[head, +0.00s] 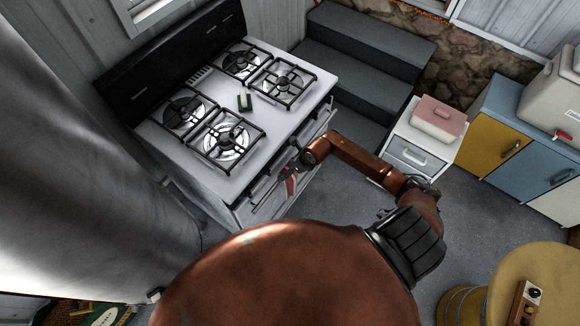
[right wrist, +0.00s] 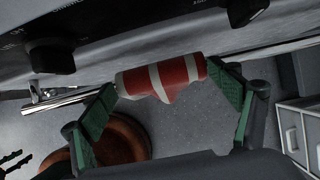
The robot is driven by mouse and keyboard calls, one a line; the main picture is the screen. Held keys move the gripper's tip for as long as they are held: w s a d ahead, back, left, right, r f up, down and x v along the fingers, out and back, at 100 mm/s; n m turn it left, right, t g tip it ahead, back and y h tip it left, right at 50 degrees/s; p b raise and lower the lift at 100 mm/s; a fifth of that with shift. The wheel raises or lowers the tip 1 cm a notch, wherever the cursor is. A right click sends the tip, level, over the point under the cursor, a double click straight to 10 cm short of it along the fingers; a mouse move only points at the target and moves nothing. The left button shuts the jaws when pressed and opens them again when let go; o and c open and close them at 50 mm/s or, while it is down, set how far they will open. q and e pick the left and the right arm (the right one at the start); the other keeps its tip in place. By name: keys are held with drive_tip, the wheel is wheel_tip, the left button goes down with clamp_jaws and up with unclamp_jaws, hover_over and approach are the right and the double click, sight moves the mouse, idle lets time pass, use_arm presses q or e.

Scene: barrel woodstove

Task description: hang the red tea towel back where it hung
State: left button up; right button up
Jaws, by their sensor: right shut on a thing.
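The red tea towel (head: 291,185) with white stripes is at the front of the white stove (head: 180,150), by the oven's rail. In the right wrist view the towel (right wrist: 172,76) is bunched between the two green finger pads of my right gripper (right wrist: 161,84), which is shut on it. In the head view my right gripper (head: 296,163) is small and partly dark against the stove front. The metal rail (right wrist: 62,102) shows left of the towel and lines up roughly with it. I cannot tell whether the towel touches or wraps the rail.
A white drawer unit (head: 405,152) with a pink-lidded box (head: 438,118) is right of my arm. A round wooden table (head: 515,275) is at lower right.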

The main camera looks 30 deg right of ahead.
drive_tip(key=o, duration=1.6)
